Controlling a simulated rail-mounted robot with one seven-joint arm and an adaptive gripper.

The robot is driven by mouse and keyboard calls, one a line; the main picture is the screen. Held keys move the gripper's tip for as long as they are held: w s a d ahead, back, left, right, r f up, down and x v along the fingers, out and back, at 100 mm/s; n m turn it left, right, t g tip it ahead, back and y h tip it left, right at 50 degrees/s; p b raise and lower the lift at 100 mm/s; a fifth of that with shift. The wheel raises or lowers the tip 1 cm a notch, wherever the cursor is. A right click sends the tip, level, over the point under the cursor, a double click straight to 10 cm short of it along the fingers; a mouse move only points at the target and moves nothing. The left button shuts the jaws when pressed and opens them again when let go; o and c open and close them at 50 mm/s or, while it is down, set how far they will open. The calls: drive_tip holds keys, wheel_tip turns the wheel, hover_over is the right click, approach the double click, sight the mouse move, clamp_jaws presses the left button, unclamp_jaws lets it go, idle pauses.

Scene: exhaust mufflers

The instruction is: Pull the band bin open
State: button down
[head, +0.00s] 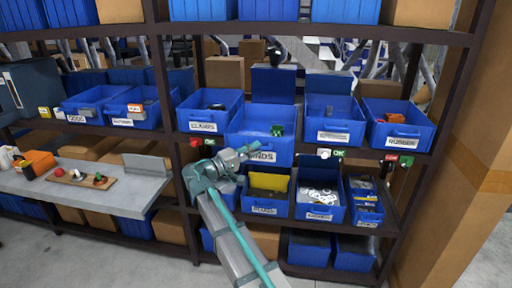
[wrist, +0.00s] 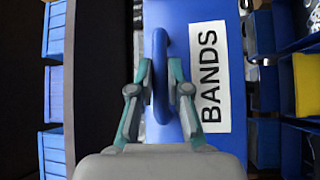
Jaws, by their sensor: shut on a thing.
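The blue band bin (head: 283,147) is on the middle shelf in the head view and sticks out in front of the bins beside it. Its white label (wrist: 209,77) reads BANDS in the wrist view; my arm covers part of it in the head view. My gripper (head: 246,153) is at the bin's front. In the wrist view my gripper (wrist: 160,88) has its fingers on both sides of the blue loop handle (wrist: 162,45), shut on it. A small green item (head: 277,130) shows inside the bin.
The CLAMPS bin (head: 203,127) is to the left; another labelled bin (head: 333,137) and the RUBBER bin (head: 400,143) are to the right. Open bins, one with a yellow item (head: 268,182), sit below. A grey worktop (head: 130,200) juts out at left.

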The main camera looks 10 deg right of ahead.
drive_tip(key=shift+s+a, duration=0.2)
drive_tip(key=shift+s, duration=0.45)
drive_tip(key=c, duration=1.1)
unclamp_jaws()
drive_tip(key=shift+c, duration=0.2)
drive_tip(key=shift+a, duration=0.1)
drive_tip(key=v, duration=1.1)
drive_tip(key=shift+s+a, duration=0.25)
drive_tip(key=shift+a, duration=0.1)
drive_tip(key=shift+w+f, duration=0.1)
drive_tip(key=shift+f, duration=0.05)
